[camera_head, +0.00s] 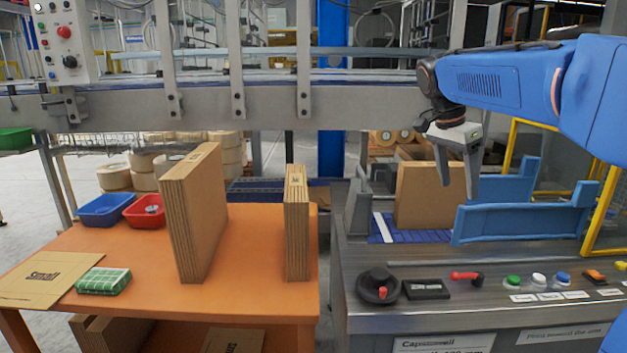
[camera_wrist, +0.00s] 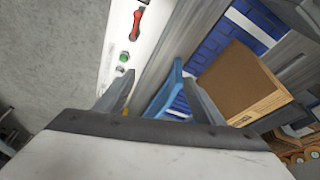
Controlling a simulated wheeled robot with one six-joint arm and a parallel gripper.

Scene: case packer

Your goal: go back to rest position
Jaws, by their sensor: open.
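My gripper (camera_head: 458,178) hangs at the end of my blue arm, above the case packer's infeed at the right. Its two grey fingers are apart with nothing between them. They also show in the wrist view (camera_wrist: 160,100). A brown cardboard stack (camera_head: 424,196) stands upright on the blue conveyor (camera_head: 412,237), behind and left of the fingers, and apart from them as far as I can tell. The same cardboard (camera_wrist: 238,80) shows in the wrist view, right of the fingers. Blue guide plates (camera_head: 510,222) flank the conveyor.
The orange table (camera_head: 255,291) at the left carries two upright cardboard stacks (camera_head: 195,212) (camera_head: 297,222), a blue bin (camera_head: 104,210), a red bin (camera_head: 148,211) and a green-and-white pack (camera_head: 104,281). The control panel (camera_head: 470,284) with buttons lies in front. A metal rail (camera_head: 270,101) crosses behind.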

